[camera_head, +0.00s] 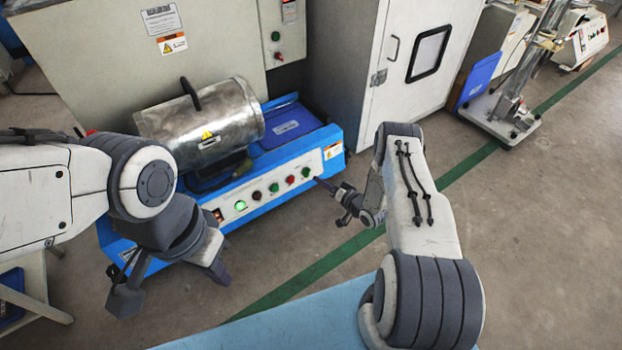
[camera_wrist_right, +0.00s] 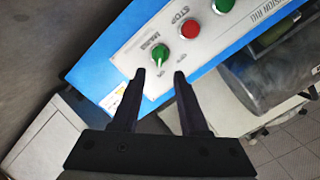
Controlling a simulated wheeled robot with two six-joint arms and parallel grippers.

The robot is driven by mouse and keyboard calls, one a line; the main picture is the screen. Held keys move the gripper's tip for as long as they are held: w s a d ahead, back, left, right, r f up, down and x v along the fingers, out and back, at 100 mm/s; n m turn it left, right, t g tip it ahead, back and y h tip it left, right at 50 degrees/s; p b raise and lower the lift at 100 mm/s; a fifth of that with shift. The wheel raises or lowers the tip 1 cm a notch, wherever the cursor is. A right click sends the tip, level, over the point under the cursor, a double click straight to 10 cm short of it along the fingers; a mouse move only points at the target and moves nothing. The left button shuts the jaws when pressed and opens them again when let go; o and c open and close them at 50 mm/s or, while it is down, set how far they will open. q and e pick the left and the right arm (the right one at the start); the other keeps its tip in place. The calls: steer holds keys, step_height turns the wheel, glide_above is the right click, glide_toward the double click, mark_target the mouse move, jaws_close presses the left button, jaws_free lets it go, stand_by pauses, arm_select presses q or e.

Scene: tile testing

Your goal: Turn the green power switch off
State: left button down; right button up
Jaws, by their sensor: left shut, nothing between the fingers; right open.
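The green power switch (camera_wrist_right: 160,54) is a round green knob with a pale pointer, on the machine's white control panel (camera_wrist_right: 203,50). It is also the rightmost green control (camera_head: 305,172) in the head view. My right gripper (camera_wrist_right: 159,75) is open and empty. Its two fingertips point at the knob, one on each side of its pointer in the right wrist view; contact cannot be told. In the head view the right gripper (camera_head: 331,201) is just right of the panel's end. My left gripper (camera_head: 220,274) is shut and empty, low in front of the machine.
A red stop button (camera_wrist_right: 189,29) and another green button (camera_wrist_right: 223,5) sit beside the switch. A metal drum (camera_head: 215,125) stands on the blue base. A blue surface (camera_head: 300,325) lies nearest me. Open floor (camera_head: 530,240) is at right.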

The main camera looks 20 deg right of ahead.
mark_target(307, 172)
steer(key=b+x, duration=0.3)
steer(key=x, duration=0.4)
steer(key=shift+w+b, duration=0.2)
steer(key=shift+b, duration=0.1)
steer(key=shift+f, duration=0.1)
jaws_close()
